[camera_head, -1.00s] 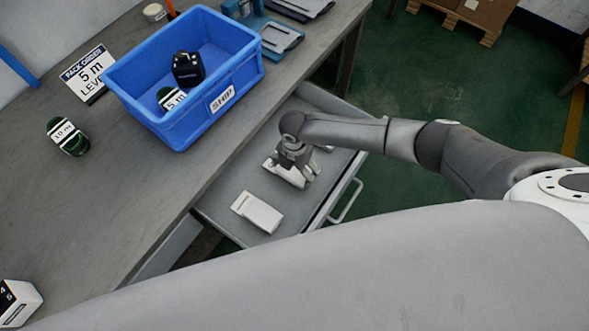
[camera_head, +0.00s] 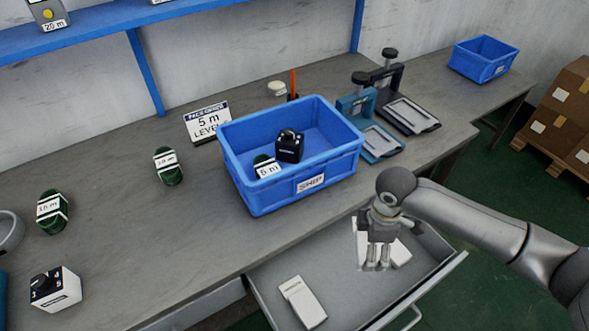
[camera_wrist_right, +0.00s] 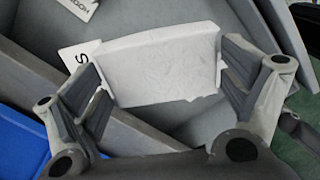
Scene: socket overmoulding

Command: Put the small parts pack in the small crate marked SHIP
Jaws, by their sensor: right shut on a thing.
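My right gripper (camera_head: 377,264) is over the open drawer, shut on a white pack (camera_head: 400,254). The pack shows on both sides of the fingers, and its middle is hidden behind them. In the right wrist view the white pack (camera_wrist_right: 158,65) spans the gap between both fingers, with a white tag marked S (camera_wrist_right: 80,58) at its left end. The blue crate marked SHIP (camera_head: 255,205) stands on the bench, up and left of the gripper. It holds a black device (camera_head: 290,147) and a green coil labelled 5 m (camera_head: 266,168). My left gripper is out of view.
A second white pack (camera_head: 302,302) lies in the open drawer (camera_head: 262,285). Green coils (camera_head: 168,166), a white box (camera_head: 55,290) and an order sign (camera_head: 207,120) stand on the bench. Blue and black fixtures (camera_head: 380,142) are right of the crate. Another blue crate (camera_head: 483,58) is farther back.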

